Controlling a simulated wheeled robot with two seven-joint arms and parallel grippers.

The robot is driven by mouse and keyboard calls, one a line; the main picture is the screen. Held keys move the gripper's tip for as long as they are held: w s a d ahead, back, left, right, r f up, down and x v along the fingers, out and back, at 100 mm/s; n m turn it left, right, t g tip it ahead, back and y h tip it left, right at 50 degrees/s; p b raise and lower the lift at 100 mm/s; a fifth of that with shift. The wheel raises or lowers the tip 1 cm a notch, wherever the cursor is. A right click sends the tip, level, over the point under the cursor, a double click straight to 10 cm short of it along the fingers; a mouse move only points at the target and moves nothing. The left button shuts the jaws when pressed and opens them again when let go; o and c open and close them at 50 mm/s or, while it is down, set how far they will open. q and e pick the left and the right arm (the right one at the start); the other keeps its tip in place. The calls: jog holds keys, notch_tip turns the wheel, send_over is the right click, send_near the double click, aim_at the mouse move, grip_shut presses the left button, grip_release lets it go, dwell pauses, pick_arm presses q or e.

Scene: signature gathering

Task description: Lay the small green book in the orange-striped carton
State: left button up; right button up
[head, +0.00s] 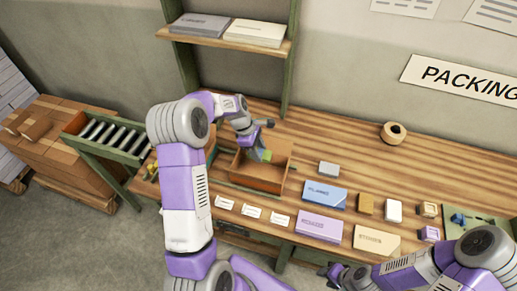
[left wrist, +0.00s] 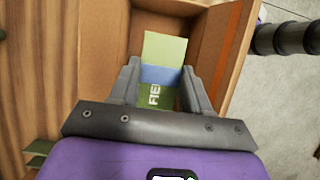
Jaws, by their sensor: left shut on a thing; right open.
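The small green book (left wrist: 163,48) has a blue band and partly hidden white lettering, seen in the left wrist view. My left gripper (left wrist: 160,72) is shut on it, with a finger at each side. The carton (left wrist: 207,22) is brown cardboard with an orange stripe on its wall. In the head view the open carton (head: 252,184) stands on the bench, and the left gripper (head: 257,147) reaches over it with the book (head: 266,156) at its opening. I cannot tell whether the book touches the carton floor. My right gripper (head: 333,271) is open and empty in front of the bench.
Blue, purple and cream packages (head: 319,224) and small boxes (head: 366,204) lie right of the carton. White cards (head: 252,211) line the front edge. A tape roll (head: 393,133) lies at the back. A roller conveyor (head: 108,138) stands left. The bench behind the boxes is clear.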

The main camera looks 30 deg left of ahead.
pick_arm(q)
jog(key=b, duration=0.7)
send_over(262, 176)
jog(key=a, duration=0.2)
jog(key=f, duration=1)
jog(key=shift+s+d+f, duration=0.1)
jog(key=shift+d+f, duration=0.1)
jog(key=shift+d, duration=0.05)
jog(key=shift+f+b, duration=0.35)
jog(key=shift+f, duration=0.65)
jog(key=shift+f+b, duration=0.4)
jog(key=shift+f, duration=0.3)
jog(key=o, duration=1.2)
jog(key=shift+r, duration=0.1)
notch_tip(262, 176, up, 17)
jog(key=p, duration=1.3)
jog(key=shift+p, duration=0.35)
